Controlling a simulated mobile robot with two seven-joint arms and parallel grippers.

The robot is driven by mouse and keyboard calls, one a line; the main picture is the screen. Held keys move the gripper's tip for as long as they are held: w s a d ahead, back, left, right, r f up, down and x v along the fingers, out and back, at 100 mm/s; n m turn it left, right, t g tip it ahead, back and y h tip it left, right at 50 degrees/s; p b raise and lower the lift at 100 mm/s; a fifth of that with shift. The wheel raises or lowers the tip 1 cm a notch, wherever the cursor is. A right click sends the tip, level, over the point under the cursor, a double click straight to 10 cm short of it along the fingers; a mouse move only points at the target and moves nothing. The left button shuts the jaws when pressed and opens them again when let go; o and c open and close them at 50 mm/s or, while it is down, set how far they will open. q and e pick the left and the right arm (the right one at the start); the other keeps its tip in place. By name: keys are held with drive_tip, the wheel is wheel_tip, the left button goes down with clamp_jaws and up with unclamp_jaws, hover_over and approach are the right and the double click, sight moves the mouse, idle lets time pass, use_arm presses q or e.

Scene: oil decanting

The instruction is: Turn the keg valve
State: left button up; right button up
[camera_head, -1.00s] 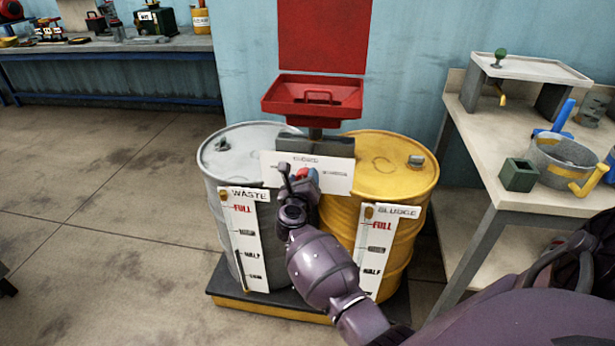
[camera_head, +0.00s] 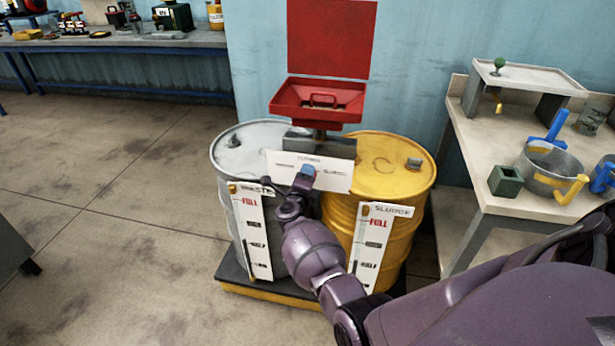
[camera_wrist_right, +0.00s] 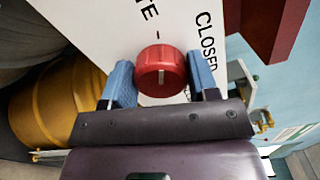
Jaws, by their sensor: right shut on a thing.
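The valve is a round red knob (camera_wrist_right: 161,70) with a white line on its face, on a white label plate (camera_head: 338,176). The plate is fixed in front of the two drums, below the red funnel. In the right wrist view, the plate shows "CLOSED" and part of another word. My right gripper (camera_wrist_right: 161,84) has its blue fingers on either side of the knob and is shut on it. In the head view the right gripper (camera_head: 308,172) covers the knob. My left gripper is not in view.
A grey waste drum (camera_head: 228,165) and a yellow sludge drum (camera_head: 400,180) stand on a low pallet, with gauge strips in front. The red funnel tray (camera_head: 300,110) is above. A workbench (camera_head: 490,150) with a pot (camera_head: 548,168) stands at right. The floor at left is mostly clear.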

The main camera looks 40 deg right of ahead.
drive_tip(key=shift+n, duration=0.5)
drive_tip(key=shift+f, duration=0.1)
drive_tip(key=o, duration=0.8)
drive_tip(key=shift+o, duration=0.6)
